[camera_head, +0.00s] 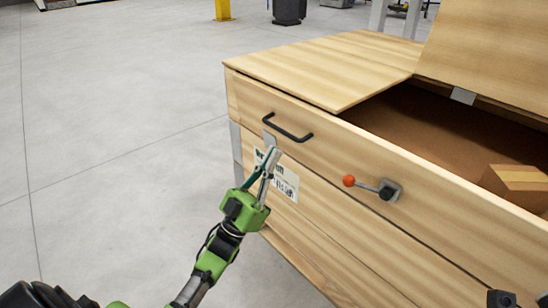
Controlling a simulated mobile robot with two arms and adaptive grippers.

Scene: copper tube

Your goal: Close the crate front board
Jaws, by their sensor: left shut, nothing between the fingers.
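The wooden crate (300,75) stands on the right, its top partly open. Its front board (330,145) carries a black bar handle (288,128) and, further right, a lever latch with an orange knob (372,187). The board looks upright along the crate's front; I cannot tell whether it sits fully flush. My left gripper (270,158) is green and black, in front of the crate just below the black handle. Its fingers are shut with nothing between them, close to a small metal plate and a printed label. My right gripper cannot be made out.
A hinged lid panel (490,50) stands raised at the back right. A dark part shows at the lower right edge. The grey floor (110,130) left of the crate is clear.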

